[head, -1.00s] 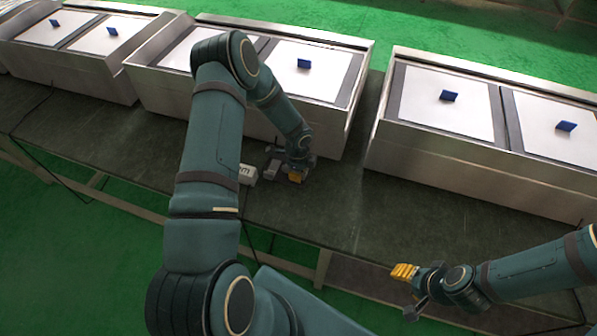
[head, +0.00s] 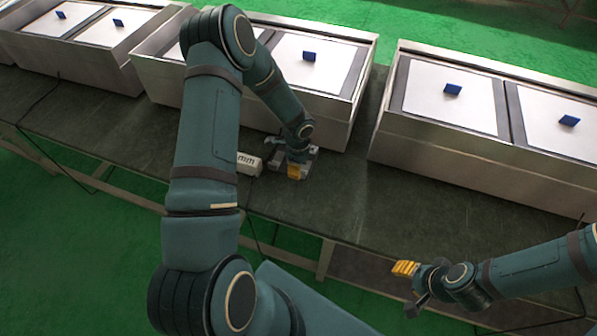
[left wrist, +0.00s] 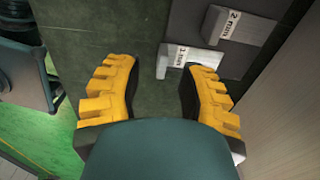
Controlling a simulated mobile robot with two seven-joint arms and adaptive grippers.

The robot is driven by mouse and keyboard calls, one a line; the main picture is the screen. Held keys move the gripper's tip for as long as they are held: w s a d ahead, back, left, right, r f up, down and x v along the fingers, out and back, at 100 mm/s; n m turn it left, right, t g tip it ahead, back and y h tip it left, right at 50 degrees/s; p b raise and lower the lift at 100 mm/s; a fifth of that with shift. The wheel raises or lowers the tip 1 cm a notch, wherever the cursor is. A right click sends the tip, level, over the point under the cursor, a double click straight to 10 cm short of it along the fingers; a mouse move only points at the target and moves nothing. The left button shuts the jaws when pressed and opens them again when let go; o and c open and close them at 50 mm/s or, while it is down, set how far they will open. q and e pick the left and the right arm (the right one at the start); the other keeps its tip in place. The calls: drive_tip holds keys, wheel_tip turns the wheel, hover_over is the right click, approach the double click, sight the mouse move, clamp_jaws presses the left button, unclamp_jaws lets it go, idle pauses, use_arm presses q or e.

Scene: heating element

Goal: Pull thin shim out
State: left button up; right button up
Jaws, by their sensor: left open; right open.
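In the left wrist view, a light grey block marked "1 mm" (left wrist: 186,58) lies ahead of my left gripper (left wrist: 157,80), toward its right finger, which partly overlaps the block's near end. A second block marked "2 mm" (left wrist: 232,28) lies beyond it to the right. My left gripper is open, its yellow fingers apart with nothing between them; it also shows low over the bench in the head view (head: 296,172). A pale block with partly readable "mm" lettering (head: 248,163) lies left of it there. My right gripper (head: 404,268) is open and empty off the bench's front edge.
Metal heating units with white tops and blue tabs stand along the back of the dark bench (head: 330,205); one unit (head: 345,125) is just behind my left gripper. The bench to the right of that gripper is clear. My left arm hides part of the bench.

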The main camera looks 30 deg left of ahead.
use_arm(q)
wheel_tip(320, 180, up, 8)
idle(0.7)
